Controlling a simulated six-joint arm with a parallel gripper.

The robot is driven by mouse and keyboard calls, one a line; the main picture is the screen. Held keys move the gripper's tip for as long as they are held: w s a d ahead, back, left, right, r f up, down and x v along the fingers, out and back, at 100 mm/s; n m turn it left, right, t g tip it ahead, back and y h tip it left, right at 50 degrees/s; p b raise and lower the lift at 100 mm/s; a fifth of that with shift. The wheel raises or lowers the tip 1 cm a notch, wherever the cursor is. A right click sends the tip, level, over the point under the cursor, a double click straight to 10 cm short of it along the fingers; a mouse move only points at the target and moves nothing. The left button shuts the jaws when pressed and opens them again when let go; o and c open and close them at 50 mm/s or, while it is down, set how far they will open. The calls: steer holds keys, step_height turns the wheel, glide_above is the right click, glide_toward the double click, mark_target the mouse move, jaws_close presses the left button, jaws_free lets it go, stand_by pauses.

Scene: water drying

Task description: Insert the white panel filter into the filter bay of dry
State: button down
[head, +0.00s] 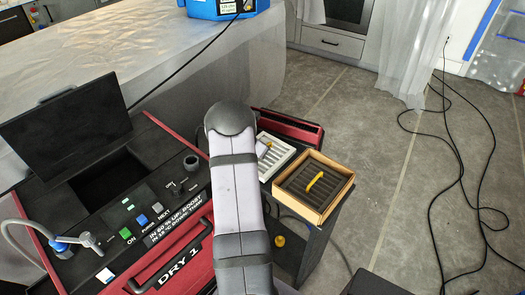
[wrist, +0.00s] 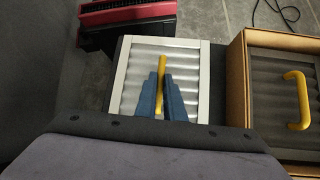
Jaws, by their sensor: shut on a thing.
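The white panel filter (wrist: 127,85) has a pale frame, a grey pleated face and a yellow handle (wrist: 161,68). The blue fingers of my gripper (wrist: 160,84) stand on both sides of this handle and are shut on it. In the head view the white filter (head: 277,152) shows beside the brown box, partly hidden behind my arm. I cannot tell whether it rests on something or is lifted. The machine marked DRY 1 (head: 172,262) is at the left, with a raised black lid (head: 68,128) and a dark opening (head: 98,178) below it.
A brown open box (head: 338,170) holds a dark filter (head: 300,188) with a yellow handle, close to the white filter's right. A red and black unit (head: 290,127) lies behind them. A hose and nozzle (head: 72,242) stand at the machine's left. Black cables lie on the floor at right.

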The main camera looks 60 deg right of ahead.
step_height(320, 180, up, 9)
steer(key=p, duration=0.1)
steer(key=shift+r+p, duration=0.15)
steer(key=shift+p, duration=0.15)
steer(key=shift+w, duration=0.1)
